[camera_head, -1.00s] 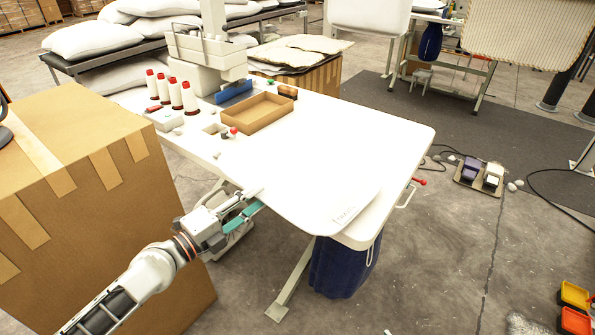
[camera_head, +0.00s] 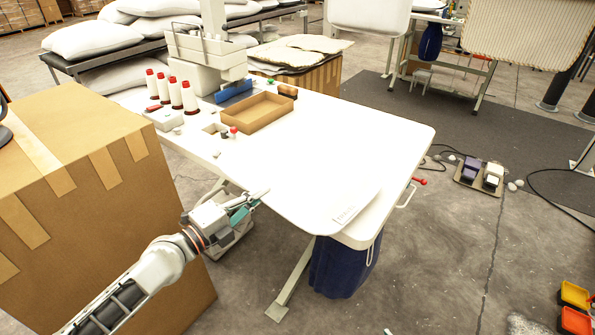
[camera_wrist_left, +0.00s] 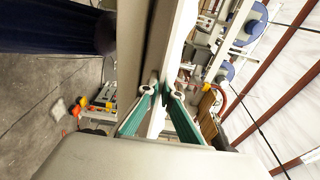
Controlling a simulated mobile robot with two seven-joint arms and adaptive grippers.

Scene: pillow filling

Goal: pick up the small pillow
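No separate small pillow stands out clearly. A flat white shape with small printed marks (camera_head: 346,214) lies at the near right corner of the white table (camera_head: 290,160); its outline blends into the tabletop, so I cannot tell if it is a pillow. My left gripper (camera_head: 258,198) is at the table's near left edge. In the left wrist view my left gripper (camera_wrist_left: 162,92) shows two teal fingers apart, with a pale strip between them; I see nothing clearly gripped. My right gripper is not in view.
Thread cones (camera_head: 175,92), a cardboard tray (camera_head: 257,112) and a sewing machine (camera_head: 205,52) occupy the table's far left. A large carton (camera_head: 80,190) stands left of my arm. Large white pillows (camera_head: 92,39) lie on a rack behind. A blue bag (camera_head: 340,268) hangs below the table.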

